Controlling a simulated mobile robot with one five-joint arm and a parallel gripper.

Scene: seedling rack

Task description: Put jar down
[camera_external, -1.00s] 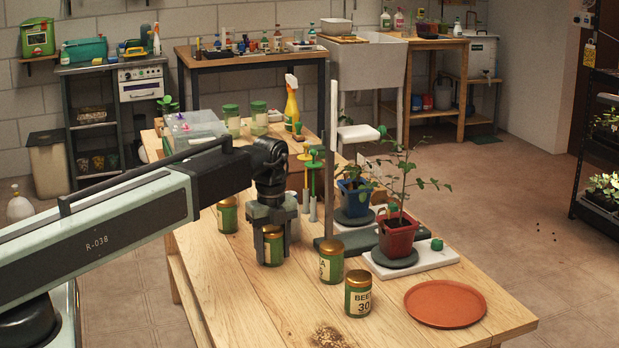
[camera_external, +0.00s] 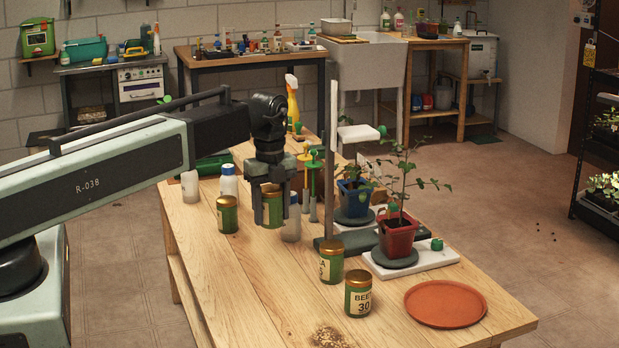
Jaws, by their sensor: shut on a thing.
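My gripper (camera_external: 270,213) points down over the middle of the table and is shut on a green jar with a gold lid (camera_external: 271,207). The fingers stand on both sides of the jar, which looks upright and appears raised off the wood. Another such jar (camera_external: 227,215) stands to its left. Two more labelled jars stand nearer the front: one jar (camera_external: 331,264), and one jar reading "BEET 30" (camera_external: 358,297).
The wooden table (camera_external: 262,290) has bare wood in front of the gripper. A terracotta saucer (camera_external: 445,304) lies front right. A red pot (camera_external: 397,240) and blue pot (camera_external: 352,197) with plants stand right, beside a tall upright post (camera_external: 331,160). White bottles (camera_external: 229,182) stand behind.

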